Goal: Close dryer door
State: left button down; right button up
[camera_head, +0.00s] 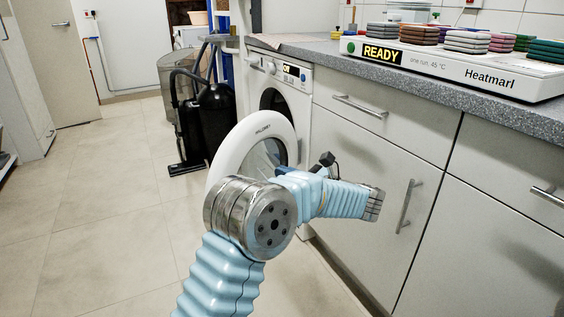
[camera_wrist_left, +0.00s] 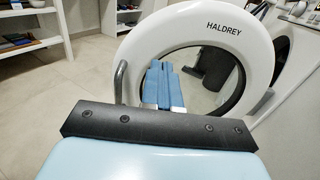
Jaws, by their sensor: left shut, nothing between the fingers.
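The dryer door (camera_head: 222,160) is a white ring with a dark round window. It stands open, swung out from the white dryer (camera_head: 298,110), whose dark round opening shows behind it. In the left wrist view the door (camera_wrist_left: 190,38) fills the upper middle, marked HALDREY. My left gripper (camera_wrist_left: 160,66) shows there as blue fingers, shut and empty, in front of the door's ring and window. Whether they touch the door, I cannot tell. In the head view my wrist hides the door's lower part; the blue fingers (camera_head: 284,171) show only partly. My right gripper is in neither view.
Cabinets with bar handles (camera_head: 408,205) run right of the dryer under a grey worktop (camera_head: 430,84). A black vacuum cleaner (camera_head: 212,115) stands left of the dryer. The tiled floor (camera_head: 100,210) at left is clear. In the left wrist view, a shelf (camera_wrist_left: 30,52) stands far left.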

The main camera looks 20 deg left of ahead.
aim_at(236, 156)
pick_arm(q)
jog(key=p+x, duration=0.1)
jog(key=x, duration=1.2)
jog(key=shift+a, duration=0.35)
